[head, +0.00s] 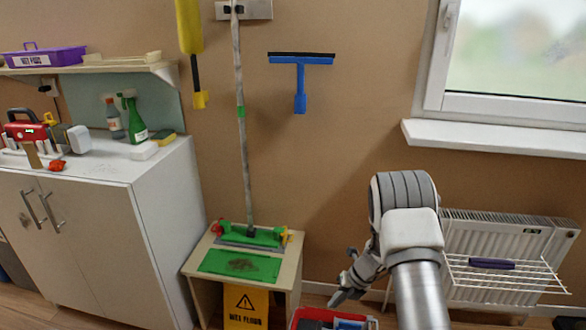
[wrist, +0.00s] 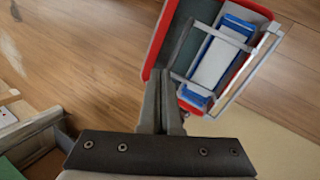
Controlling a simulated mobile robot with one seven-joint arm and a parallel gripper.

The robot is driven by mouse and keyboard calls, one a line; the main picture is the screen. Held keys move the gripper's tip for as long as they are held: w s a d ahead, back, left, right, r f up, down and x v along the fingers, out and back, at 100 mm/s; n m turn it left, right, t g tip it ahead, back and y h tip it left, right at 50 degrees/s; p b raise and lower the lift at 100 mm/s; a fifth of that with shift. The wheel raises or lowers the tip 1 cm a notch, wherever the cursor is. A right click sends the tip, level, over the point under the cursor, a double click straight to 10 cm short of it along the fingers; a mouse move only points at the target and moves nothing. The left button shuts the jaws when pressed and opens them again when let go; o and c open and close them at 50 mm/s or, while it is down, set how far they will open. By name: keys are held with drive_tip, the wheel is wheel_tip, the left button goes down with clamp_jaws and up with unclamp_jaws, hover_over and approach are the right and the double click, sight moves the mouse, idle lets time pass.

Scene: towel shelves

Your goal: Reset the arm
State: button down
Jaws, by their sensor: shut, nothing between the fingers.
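My arm reaches out at the right of the head view, bent in front of the wall. My gripper (head: 335,302) hangs low at its end, above a red container. In the wrist view my gripper (wrist: 162,88) points toward the same red container (wrist: 257,10) with its two fingers closed together and nothing between them. Inside the container are a blue and white flat item (wrist: 218,62) and a light frame or handle. I cannot tell the exact gap between the fingertips and the container's rim.
A small wooden stand (head: 285,275) with a green pad (head: 238,264) is left of my gripper. A white cabinet (head: 100,185) stands farther left. A radiator (head: 500,240) with a wire rack (head: 510,278) is at the right, below a window sill (head: 495,137). Wood floor (wrist: 95,40) is open in the wrist view.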

drive_tip(key=s+a+r+n, duration=0.1)
drive_tip(key=s+r+n, duration=0.2)
drive_tip(key=r+n, duration=0.5)
drive_tip(key=s+a+r+n+t, duration=0.1)
drive_tip(key=s+r+n, duration=0.25)
drive_tip(key=r, duration=0.85)
drive_tip(key=s+r+n, duration=0.3)
drive_tip(key=r+n, duration=0.3)
drive_tip(key=r, duration=0.4)
drive_tip(key=s+d+r+n+t+h, duration=0.1)
drive_tip(key=s+r+n+t+h, duration=0.1)
drive_tip(key=s+r+n, duration=0.55)
drive_tip(key=s+d+r+n+t+h, duration=0.1)
drive_tip(key=s+d+r+n+h, duration=0.1)
drive_tip(key=s+n, duration=0.95)
wheel_tip(320, 180, up, 20)
drive_tip(key=s+m+p, duration=0.1)
drive_tip(key=s+p, duration=0.1)
drive_tip(key=p, duration=1.7)
drive_tip(key=shift+f+h+p, duration=0.15)
drive_tip(key=shift+h+p, duration=0.15)
drive_tip(key=shift+w+a, duration=0.1)
